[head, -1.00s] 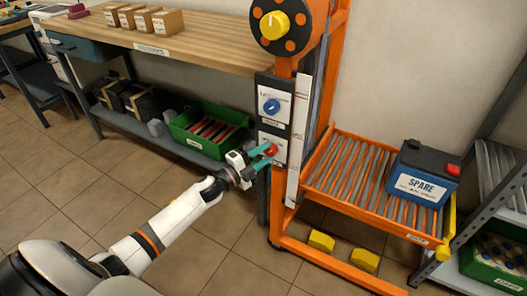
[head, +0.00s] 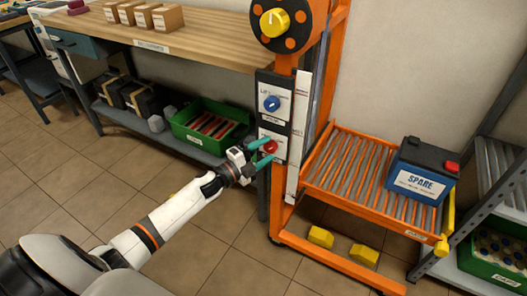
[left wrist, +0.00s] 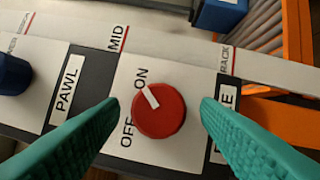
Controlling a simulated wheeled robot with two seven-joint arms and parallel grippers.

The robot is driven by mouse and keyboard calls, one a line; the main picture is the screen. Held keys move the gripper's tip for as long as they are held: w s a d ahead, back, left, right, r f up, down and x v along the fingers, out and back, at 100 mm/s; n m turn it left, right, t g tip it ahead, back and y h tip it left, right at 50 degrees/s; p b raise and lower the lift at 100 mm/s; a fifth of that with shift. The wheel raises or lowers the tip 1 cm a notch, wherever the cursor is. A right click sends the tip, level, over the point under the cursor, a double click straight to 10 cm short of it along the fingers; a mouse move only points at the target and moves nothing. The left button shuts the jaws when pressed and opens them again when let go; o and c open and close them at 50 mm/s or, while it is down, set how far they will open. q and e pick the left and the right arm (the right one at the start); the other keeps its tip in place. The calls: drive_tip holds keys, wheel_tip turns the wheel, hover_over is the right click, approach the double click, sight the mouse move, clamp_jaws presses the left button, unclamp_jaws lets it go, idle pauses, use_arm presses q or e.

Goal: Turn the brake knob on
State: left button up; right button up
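The red brake knob (left wrist: 159,112) sits on a white label plate with ON and OFF marks in the left wrist view. Its white pointer is turned towards the ON mark. The knob also shows on the orange stand's panel in the head view (head: 269,146). My left gripper (head: 268,152) is open in front of it. In the left wrist view its two teal fingers (left wrist: 159,112) are on either side of the knob, with a gap on each side. The label by the knob is partly hidden by the right-hand finger. My right gripper is not in view.
A blue knob (head: 271,103) by the PAWL label is above the red one. A yellow knob (head: 274,22) is higher on the stand. A roller tray (head: 335,178) with a blue SPARE battery (head: 423,172) is to the right. A workbench (head: 190,45) is to the left.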

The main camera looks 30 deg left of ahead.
use_arm(q)
drive_tip(key=shift+s, duration=0.1)
drive_tip(key=shift+s+a, duration=0.2)
drive_tip(key=shift+s, duration=0.15)
drive_tip(key=p+v, duration=0.1)
drive_tip(key=v, duration=1)
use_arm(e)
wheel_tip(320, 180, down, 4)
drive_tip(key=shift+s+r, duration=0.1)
use_arm(q)
drive_tip(key=shift+f, duration=0.1)
